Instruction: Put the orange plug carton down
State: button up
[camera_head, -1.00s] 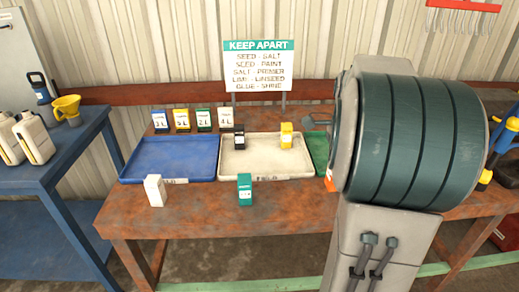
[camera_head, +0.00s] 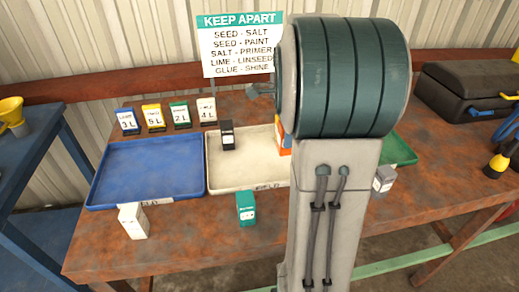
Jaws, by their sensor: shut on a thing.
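An orange carton (camera_head: 284,149) with a pale label shows only as a strip at the left edge of my arm, over the right part of the white tray (camera_head: 247,186). My arm hides the rest of it, and I cannot tell whether its base touches the tray. My gripper's fingers are hidden behind my own arm. A yellow carton (camera_head: 278,127) shows as a sliver just above the orange one. A black carton (camera_head: 227,135) stands in the white tray, left of them.
A blue tray (camera_head: 146,172) lies left, and a green tray (camera_head: 400,152) shows right of my arm. White (camera_head: 133,220), teal (camera_head: 246,208) and grey (camera_head: 384,180) cartons stand in front. Several labelled cards and a KEEP APART sign (camera_head: 238,45) stand behind. A dark case (camera_head: 465,95) lies right.

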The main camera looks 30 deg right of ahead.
jog(key=shift+w+a+f, duration=0.75)
jog(key=shift+a+f, duration=0.05)
jog(key=shift+f, duration=0.5)
jog(key=shift+w+a+f, duration=0.7)
jog(key=shift+a+f, duration=0.1)
jog(key=shift+f, duration=0.55)
jog(key=shift+w+a+f, duration=0.75)
jog(key=shift+a+f, duration=0.05)
jog(key=shift+f, duration=0.5)
jog(key=shift+f, duration=0.15)
jog(key=o, duration=1)
